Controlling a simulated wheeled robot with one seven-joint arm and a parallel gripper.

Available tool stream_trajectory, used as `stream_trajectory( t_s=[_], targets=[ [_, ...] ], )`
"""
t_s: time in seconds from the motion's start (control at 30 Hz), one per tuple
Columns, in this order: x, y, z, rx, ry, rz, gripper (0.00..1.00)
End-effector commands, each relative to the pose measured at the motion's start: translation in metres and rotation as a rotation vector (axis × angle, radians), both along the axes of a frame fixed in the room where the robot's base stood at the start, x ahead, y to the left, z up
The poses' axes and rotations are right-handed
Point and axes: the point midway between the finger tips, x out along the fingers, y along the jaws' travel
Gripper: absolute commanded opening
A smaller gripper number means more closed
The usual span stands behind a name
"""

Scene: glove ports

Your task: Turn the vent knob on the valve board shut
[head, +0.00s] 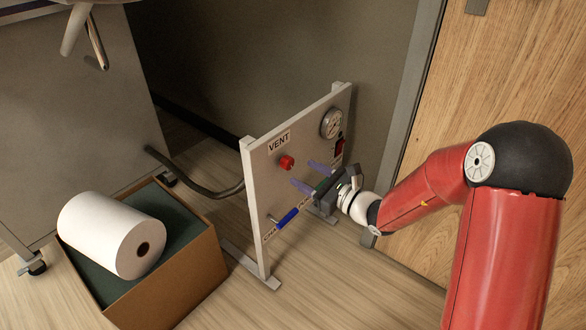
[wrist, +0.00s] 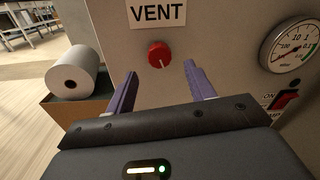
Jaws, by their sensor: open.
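The valve board (head: 262,200) stands upright on the floor, a pale panel on feet. Its red vent knob (head: 286,162) sits below the VENT label (head: 279,143). In the wrist view the knob (wrist: 159,54) carries a pale pointer line running down from its middle, slightly tilted. My gripper (head: 311,176) is in front of the board, lower and to the right of the knob in the head view. Its two purple fingers are apart with nothing between them. In the wrist view the knob shows between and beyond the fingertips of my gripper (wrist: 160,72), apart from both.
The board also bears a round gauge (head: 331,123), a red switch (head: 339,147) and a blue-handled valve (head: 287,218). A cardboard box (head: 180,285) with a white paper roll (head: 112,234) stands left of the board. A dark hose (head: 195,182) runs behind it. A wooden door (head: 520,70) is at right.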

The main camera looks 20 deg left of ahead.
Motion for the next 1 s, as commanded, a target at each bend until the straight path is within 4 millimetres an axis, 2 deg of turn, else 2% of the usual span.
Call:
stream_trajectory(
  t_s=[0.1, 0.3, 0.67, 0.77, 1.0],
  targets=[
    [0.008, 0.021, 0.001, 0.002, -0.002, 0.004, 0.54],
    [0.018, 0.044, 0.001, 0.001, -0.003, 0.004, 0.54],
    [0.022, 0.05, 0.001, 0.002, -0.004, 0.003, 0.54],
    [0.022, 0.05, 0.001, 0.002, -0.004, 0.003, 0.44],
    [0.022, 0.05, 0.001, 0.002, -0.004, 0.004, 0.12]
  ],
)
